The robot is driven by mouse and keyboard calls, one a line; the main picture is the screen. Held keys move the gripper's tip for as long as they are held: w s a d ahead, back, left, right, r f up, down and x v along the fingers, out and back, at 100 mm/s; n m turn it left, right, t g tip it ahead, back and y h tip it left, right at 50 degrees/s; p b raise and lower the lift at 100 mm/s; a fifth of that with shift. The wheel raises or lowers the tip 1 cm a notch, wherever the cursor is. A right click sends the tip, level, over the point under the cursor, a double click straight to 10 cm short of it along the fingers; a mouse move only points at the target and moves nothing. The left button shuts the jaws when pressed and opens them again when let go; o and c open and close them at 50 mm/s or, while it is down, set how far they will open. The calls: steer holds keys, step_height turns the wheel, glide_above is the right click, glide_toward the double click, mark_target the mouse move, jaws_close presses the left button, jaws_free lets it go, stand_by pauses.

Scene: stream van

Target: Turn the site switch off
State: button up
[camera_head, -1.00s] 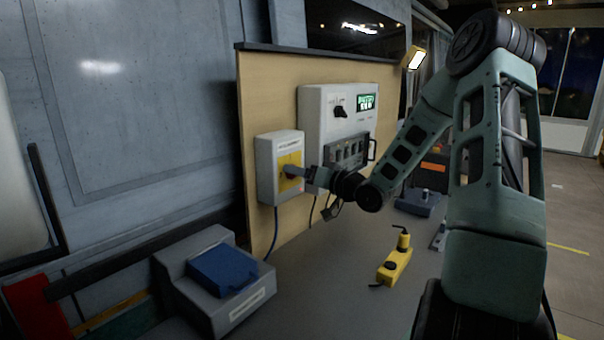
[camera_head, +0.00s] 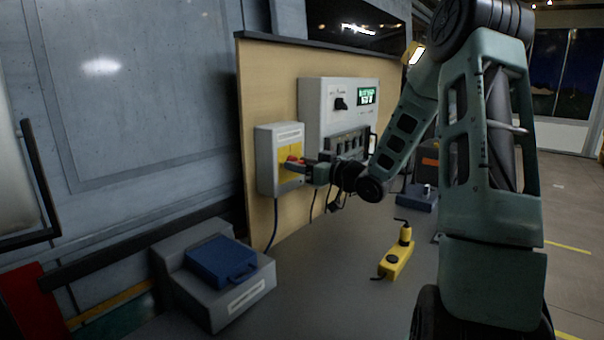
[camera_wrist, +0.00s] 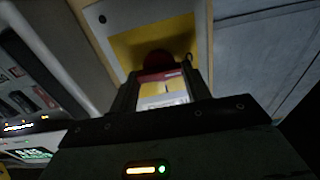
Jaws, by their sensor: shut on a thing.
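The site switch is a grey box (camera_head: 266,178) on the wooden board, with a yellow plate (camera_head: 284,150) and a red handle (camera_head: 293,159) on its front. My gripper (camera_head: 299,164) reaches it from the right. In the wrist view the red handle (camera_wrist: 160,75) lies between the two fingers of my gripper (camera_wrist: 163,82), which is shut on it. A dark red round part (camera_wrist: 158,61) shows just beyond, against the yellow plate (camera_wrist: 155,43). The fingers hide part of the handle, and I cannot read its set position.
A larger grey panel (camera_head: 313,101) with a black knob and a lit green display (camera_head: 367,96) is right of the switch.

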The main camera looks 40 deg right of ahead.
steer(key=shift+n, duration=0.3)
steer(key=o, duration=1)
steer(key=shift+c, duration=0.2)
steer(key=s+d+b, duration=0.1)
steer(key=s+d, duration=0.1)
steer(key=s, duration=1.5)
steer(key=shift+s+d, duration=0.15)
steer(key=shift+d, duration=0.1)
